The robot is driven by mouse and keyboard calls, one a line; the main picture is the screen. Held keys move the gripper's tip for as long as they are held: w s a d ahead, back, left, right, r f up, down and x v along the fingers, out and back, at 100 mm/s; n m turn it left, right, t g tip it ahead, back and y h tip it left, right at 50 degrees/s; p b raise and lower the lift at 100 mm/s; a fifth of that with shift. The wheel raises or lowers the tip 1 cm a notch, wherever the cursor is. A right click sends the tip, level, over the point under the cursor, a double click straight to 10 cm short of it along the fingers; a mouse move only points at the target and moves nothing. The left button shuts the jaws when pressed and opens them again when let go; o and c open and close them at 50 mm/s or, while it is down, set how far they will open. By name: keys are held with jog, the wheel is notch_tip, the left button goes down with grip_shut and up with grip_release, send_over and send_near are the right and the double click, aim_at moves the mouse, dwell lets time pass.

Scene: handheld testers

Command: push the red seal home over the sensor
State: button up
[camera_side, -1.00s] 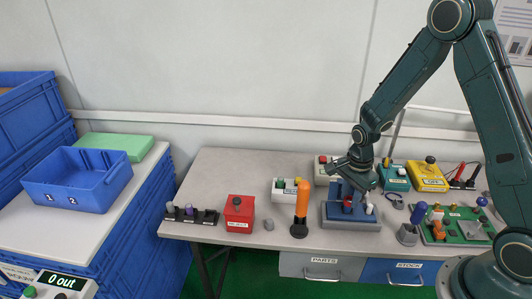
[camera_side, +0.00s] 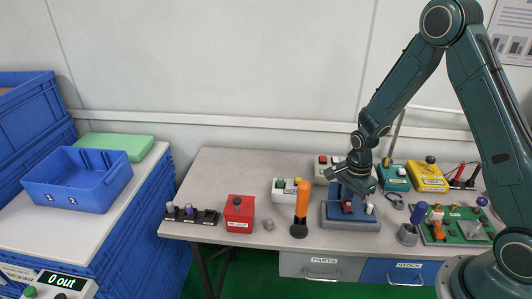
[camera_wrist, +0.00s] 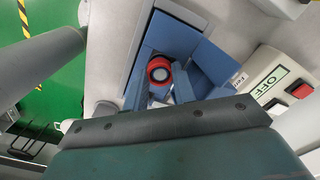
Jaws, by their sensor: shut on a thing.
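The red seal (camera_side: 347,207) is low between my fingers at the blue fixture (camera_side: 338,221), in front of its upright block. My gripper (camera_side: 347,199) points down over the fixture and is shut on the seal. In the wrist view my gripper (camera_wrist: 160,88) reaches toward the ring from below. A white-topped peg (camera_side: 369,209) stands at the fixture's right.
An orange-handled tool (camera_side: 302,205) stands close left of the fixture. A grey cup-like holder (camera_side: 407,235) and a green board (camera_side: 455,226) lie to the right. A red box (camera_side: 239,211) and a dark rack (camera_side: 191,216) are farther left. The table's left rear is clear.

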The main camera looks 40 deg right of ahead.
jog(key=shift+f, duration=0.65)
dwell(0.3)
jog(key=o, duration=1)
jog(key=shift+w, duration=0.1)
jog(key=shift+w+r, duration=0.1)
jog(key=shift+r, duration=0.05)
jog(key=shift+d+r, duration=0.1)
jog(key=shift+r, duration=0.7)
notch_tip(320, 180, up, 12)
jog(key=shift+s, duration=0.25)
